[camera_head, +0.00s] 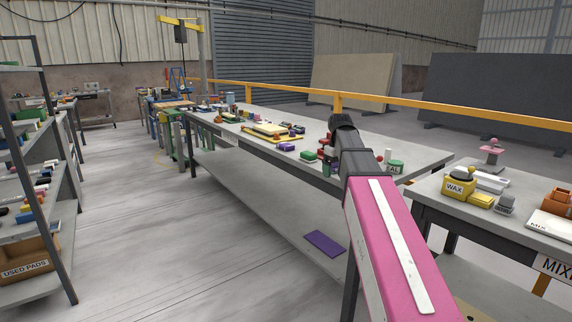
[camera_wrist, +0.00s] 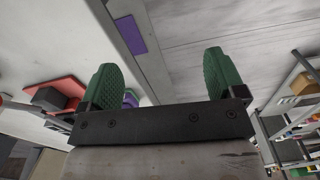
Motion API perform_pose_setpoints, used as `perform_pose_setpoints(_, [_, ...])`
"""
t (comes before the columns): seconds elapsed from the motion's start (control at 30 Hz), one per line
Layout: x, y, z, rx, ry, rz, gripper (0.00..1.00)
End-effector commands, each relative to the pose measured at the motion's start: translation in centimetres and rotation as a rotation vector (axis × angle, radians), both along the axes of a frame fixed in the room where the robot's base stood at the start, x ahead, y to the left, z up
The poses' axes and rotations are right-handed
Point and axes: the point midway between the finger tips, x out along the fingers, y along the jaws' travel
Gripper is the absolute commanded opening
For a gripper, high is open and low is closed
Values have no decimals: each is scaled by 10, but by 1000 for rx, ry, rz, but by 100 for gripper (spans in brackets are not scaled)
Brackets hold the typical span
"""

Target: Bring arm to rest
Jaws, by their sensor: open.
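My gripper (camera_wrist: 163,62) shows in the wrist view with its two green ribbed fingers spread wide apart. Nothing is between the fingers. In the head view my pink arm rises from the bottom right and bends at a dark joint in front of the long worktable (camera_head: 425,156).
A purple pad (camera_head: 325,243) lies on the worktable's lower shelf; it also shows in the wrist view (camera_wrist: 125,33). A table with a yellow WAX container (camera_head: 458,188) stands at right. A loaded rack (camera_head: 62,225) stands at left. The floor between is clear.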

Motion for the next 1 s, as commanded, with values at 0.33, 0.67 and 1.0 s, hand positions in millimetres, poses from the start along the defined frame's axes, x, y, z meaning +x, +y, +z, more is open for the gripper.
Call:
perform_pose_setpoints(0.33, [-38, 0, -114, 0, 5, -136, 89])
perform_pose_setpoints(0.67, [-92, 0, -223, 0, 4, -291, 89])
perform_pose_setpoints(1.0, [-162, 0, -313, 0, 3, -448, 89])
